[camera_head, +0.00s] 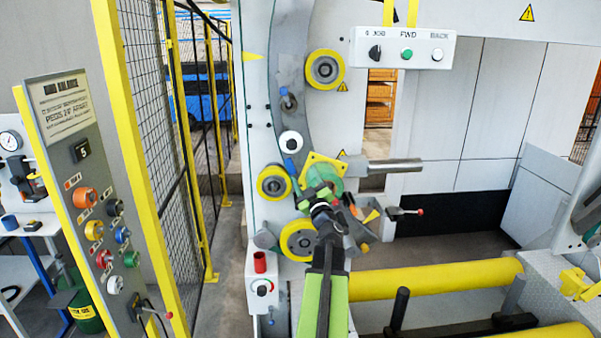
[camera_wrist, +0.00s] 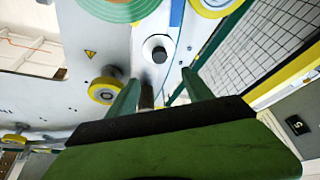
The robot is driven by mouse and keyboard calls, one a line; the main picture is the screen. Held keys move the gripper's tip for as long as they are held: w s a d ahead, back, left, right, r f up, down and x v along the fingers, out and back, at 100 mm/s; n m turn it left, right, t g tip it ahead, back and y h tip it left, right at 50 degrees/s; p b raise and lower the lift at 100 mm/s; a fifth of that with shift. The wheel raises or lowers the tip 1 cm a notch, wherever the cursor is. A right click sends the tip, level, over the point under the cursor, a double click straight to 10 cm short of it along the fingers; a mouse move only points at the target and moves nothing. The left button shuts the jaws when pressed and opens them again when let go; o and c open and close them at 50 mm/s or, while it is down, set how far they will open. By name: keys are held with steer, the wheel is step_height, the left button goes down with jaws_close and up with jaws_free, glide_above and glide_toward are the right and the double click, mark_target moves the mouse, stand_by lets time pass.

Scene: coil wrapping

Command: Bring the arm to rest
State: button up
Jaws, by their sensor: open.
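My green and black arm (camera_head: 325,290) reaches up from the bottom middle of the head view, in front of the wrapping machine (camera_head: 262,110). My gripper (camera_wrist: 160,84) is open, with two dark green fingers spread apart in the wrist view. I see nothing held between them. A grey pin and a white-rimmed black knob (camera_wrist: 156,48) appear beyond the fingers; I cannot tell how far off. In the head view the gripper end overlaps a green round part on a yellow plate (camera_head: 325,163), and its fingertips are hard to make out.
Yellow rollers (camera_head: 325,68) sit on the machine's ring. A pegged board (camera_head: 90,190) and yellow-framed fence (camera_head: 150,150) stand left. A control box (camera_head: 405,48) hangs above. Yellow horizontal rollers (camera_head: 435,278) lie at lower right.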

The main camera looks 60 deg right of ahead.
steer(key=shift+s+a+f, duration=0.15)
steer(key=shift+s+a, duration=0.15)
steer(key=shift+s, duration=0.05)
